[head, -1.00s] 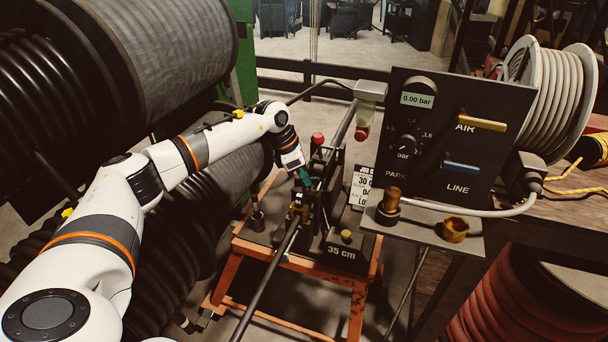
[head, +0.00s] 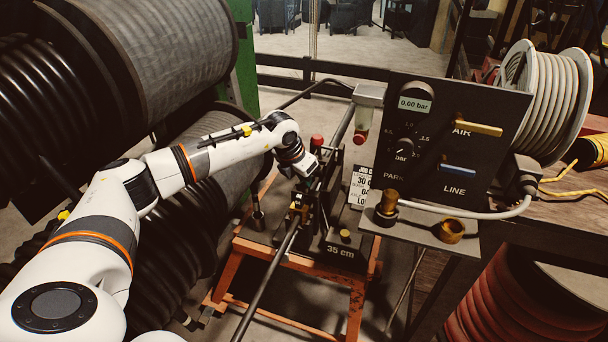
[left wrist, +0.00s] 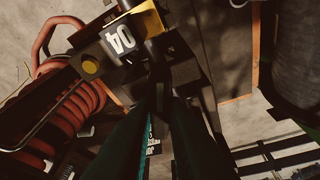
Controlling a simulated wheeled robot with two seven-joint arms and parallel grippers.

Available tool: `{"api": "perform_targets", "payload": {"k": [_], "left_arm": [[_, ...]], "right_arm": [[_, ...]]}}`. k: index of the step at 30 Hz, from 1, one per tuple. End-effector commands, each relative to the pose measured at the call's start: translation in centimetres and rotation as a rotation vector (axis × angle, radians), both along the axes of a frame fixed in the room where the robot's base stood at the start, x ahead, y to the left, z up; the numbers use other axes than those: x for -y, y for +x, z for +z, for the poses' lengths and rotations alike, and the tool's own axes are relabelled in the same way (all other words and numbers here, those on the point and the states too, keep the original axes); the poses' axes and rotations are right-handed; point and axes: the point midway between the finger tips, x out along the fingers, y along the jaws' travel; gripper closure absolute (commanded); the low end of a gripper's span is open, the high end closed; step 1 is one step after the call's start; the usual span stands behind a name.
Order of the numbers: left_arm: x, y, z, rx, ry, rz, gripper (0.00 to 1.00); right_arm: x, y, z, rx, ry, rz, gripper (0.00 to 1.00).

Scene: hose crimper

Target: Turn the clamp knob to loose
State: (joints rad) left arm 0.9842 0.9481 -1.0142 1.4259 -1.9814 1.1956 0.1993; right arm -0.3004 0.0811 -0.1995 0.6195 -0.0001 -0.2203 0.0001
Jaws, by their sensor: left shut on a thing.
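My left gripper (head: 316,178) reaches in from the left to the crimper bench, just above the brass-coloured clamp (head: 300,206) on the dark hose. In the left wrist view its two dark green fingers (left wrist: 163,100) close together on a small dark part, which I take for the clamp knob (left wrist: 160,82). The knob is mostly hidden, and its loose or tight setting cannot be read. My right gripper is not in view.
A control panel (head: 440,190) reading 0.00 bar stands to the right, with yellow and blue levers. A red-topped post (head: 317,140) rises close behind my gripper. A block marked 35 cm (head: 340,251) sits in front. Large hose reels (head: 180,50) crowd the left.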

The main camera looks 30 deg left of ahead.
Motion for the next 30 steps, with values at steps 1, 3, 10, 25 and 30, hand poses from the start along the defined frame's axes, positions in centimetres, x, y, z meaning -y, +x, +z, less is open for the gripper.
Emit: {"api": "perform_targets", "payload": {"k": [1, 3, 10, 25, 30], "left_arm": [[0.1, 0.0, 0.1, 0.001, 0.001, 0.043, 1.0], [0.1, 0.0, 0.0, 0.002, 0.0, 0.108, 1.0], [0.3, 0.0, -0.1, 0.002, 0.0, 0.327, 1.0], [0.5, 0.2, -0.1, 0.002, -0.002, 0.805, 1.0], [0.6, 0.3, 0.0, 0.002, -0.001, 0.967, 1.0]], "right_arm": [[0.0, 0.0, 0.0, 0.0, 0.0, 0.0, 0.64], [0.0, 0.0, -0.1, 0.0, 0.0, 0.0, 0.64], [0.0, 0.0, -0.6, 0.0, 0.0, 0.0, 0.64], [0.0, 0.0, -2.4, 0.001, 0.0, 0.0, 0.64], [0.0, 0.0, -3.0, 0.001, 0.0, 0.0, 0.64]]}}
